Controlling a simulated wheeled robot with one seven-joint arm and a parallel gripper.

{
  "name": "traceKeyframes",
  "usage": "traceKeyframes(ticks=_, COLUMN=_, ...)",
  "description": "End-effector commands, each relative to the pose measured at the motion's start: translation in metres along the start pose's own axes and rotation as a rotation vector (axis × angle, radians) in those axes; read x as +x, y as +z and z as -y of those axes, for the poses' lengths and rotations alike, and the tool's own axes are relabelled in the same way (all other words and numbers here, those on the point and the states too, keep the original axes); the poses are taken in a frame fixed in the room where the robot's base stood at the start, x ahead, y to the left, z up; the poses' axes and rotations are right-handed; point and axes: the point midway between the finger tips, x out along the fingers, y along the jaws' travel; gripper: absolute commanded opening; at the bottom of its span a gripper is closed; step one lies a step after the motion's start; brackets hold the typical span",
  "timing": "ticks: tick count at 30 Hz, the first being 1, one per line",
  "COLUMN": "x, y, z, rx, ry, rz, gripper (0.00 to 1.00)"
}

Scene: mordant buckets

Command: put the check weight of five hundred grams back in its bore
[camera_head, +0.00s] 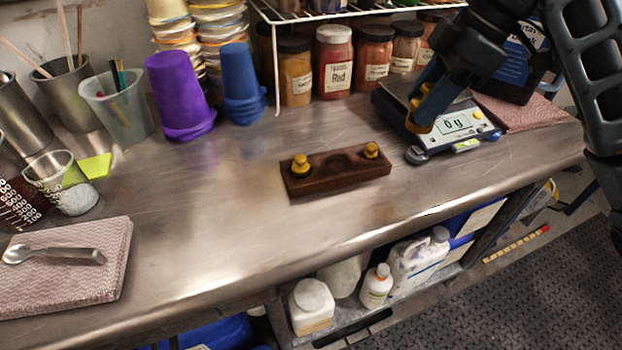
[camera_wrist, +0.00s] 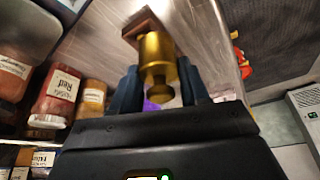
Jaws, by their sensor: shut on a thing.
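A wooden weight block (camera_head: 335,174) lies on the steel bench near the middle of the head view. A brass weight (camera_head: 300,165) stands at its left end and a smaller brass knob (camera_head: 371,150) at its right end, with dark empty-looking bores between. My gripper (camera_head: 422,108) is at the scale on the right, shut on a brass weight (camera_head: 417,124). In the wrist view that brass weight (camera_wrist: 158,62) sits between the two dark fingers, its knob toward the palm. The block's corner (camera_wrist: 142,25) shows beyond it. Whether the weight touches the scale cannot be told.
The scale (camera_head: 460,124) reads 0 g. Jars (camera_head: 334,62) and a wire shelf stand behind. Purple (camera_head: 178,95) and blue cups (camera_head: 242,85) stand back left. A folded cloth (camera_head: 68,265) with a spoon lies front left. The bench around the block is clear.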

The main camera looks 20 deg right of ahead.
Motion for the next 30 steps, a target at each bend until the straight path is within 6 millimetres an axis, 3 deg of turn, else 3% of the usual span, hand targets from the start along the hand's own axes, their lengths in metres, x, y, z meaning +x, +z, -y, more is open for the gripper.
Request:
traceKeyframes(ticks=5, x=0.018, y=-0.013, z=0.001, rx=0.003, ry=-0.001, rz=-0.004, gripper=0.00)
traceKeyframes(ticks=18, x=0.094, y=-0.070, z=-0.009, rx=0.004, ry=0.000, rz=-0.002, gripper=0.00)
traceKeyframes(ticks=24, x=0.108, y=-0.079, z=-0.011, rx=0.005, ry=0.002, rz=-0.002, gripper=0.00)
traceKeyframes(ticks=30, x=0.122, y=-0.074, z=-0.011, rx=0.008, ry=0.001, rz=-0.001, gripper=0.00)
